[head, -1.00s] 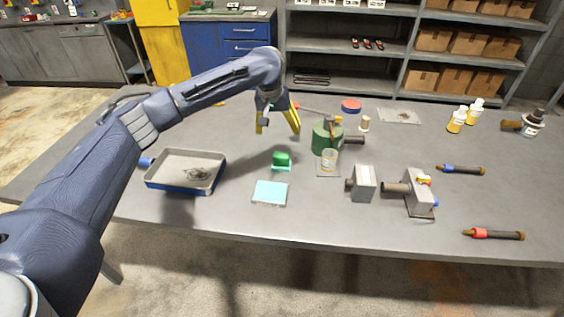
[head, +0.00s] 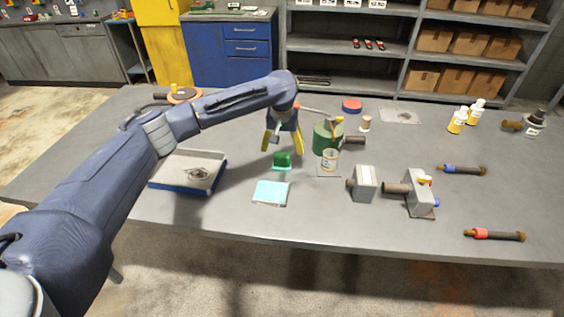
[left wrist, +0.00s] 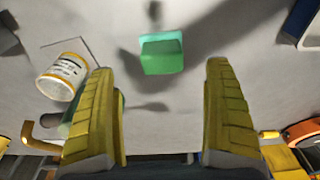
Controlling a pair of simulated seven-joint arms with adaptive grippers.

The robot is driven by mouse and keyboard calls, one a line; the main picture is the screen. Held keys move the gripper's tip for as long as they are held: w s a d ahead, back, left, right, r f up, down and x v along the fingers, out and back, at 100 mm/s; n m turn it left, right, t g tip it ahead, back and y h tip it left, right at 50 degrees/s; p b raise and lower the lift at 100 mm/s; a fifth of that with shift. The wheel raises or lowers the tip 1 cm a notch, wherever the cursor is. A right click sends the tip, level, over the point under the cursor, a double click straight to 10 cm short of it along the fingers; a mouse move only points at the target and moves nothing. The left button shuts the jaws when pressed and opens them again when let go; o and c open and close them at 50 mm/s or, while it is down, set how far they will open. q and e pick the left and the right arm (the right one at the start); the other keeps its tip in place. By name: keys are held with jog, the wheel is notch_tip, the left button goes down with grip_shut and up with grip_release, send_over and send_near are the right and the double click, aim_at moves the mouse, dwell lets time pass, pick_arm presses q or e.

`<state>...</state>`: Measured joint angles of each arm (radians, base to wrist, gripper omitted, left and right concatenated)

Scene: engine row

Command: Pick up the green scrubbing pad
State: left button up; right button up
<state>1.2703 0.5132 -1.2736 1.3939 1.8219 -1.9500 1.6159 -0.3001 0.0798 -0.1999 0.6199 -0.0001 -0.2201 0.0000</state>
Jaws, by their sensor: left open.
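The green scrubbing pad (head: 282,159) is a small green block with a paler teal strip along its near lower edge. It rests on the grey table and also shows in the left wrist view (left wrist: 161,57), ahead of and between the fingers. My left gripper (head: 282,150) has yellow fingers, spread apart and pointing down, just behind and above the pad. In the left wrist view the gripper (left wrist: 161,68) is open with nothing between its fingers. My right gripper is in neither view.
A light-blue flat pad (head: 270,193) lies nearer the front edge. A blue-rimmed tray (head: 188,189) is at left. A green cylinder (head: 324,139) and a white can (head: 330,159) stand close right. Grey fixtures (head: 363,184) are farther right.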

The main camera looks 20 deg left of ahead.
aim_at(282, 161)
pick_arm(q)
jog(key=shift+w+a+f, duration=0.1)
jog(key=shift+w+f, duration=0.05)
jog(key=shift+f, duration=1.15)
jog(key=shift+w+a+f, duration=0.1)
jog(key=shift+f, duration=1.15)
jog(key=shift+w+a+f, duration=0.1)
jog(key=shift+w+f, duration=0.05)
jog(key=shift+f, duration=1.15)
jog(key=c, duration=1.4)
jog(key=shift+c, duration=0.2)
jog(key=shift+r, duration=0.15)
notch_tip(282, 161, up, 20)
jog(key=shift+f, duration=0.1)
